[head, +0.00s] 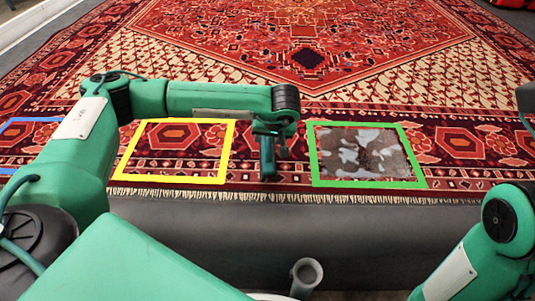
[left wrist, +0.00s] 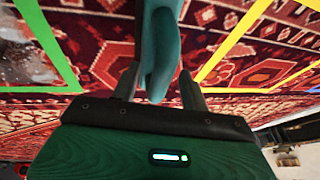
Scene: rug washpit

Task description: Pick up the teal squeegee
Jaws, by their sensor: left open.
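The teal squeegee shows in the left wrist view as a smooth teal piece (left wrist: 163,45) coming down from the top edge between the fingers. Only part of it is visible, and its far end is out of that view. My left gripper (left wrist: 158,90) is open, with one dark finger on each side of the teal piece. I cannot tell whether either finger touches it. In the head view my left gripper (head: 272,165) points down over the rug border, between the yellow and green frames. The squeegee is hard to tell apart from the gripper there.
A red patterned rug (head: 400,75) fills the floor. A yellow frame (head: 228,155), a green frame (head: 313,155) around a wet-looking grey patch (head: 365,150) and a blue frame (head: 30,121) lie on it.

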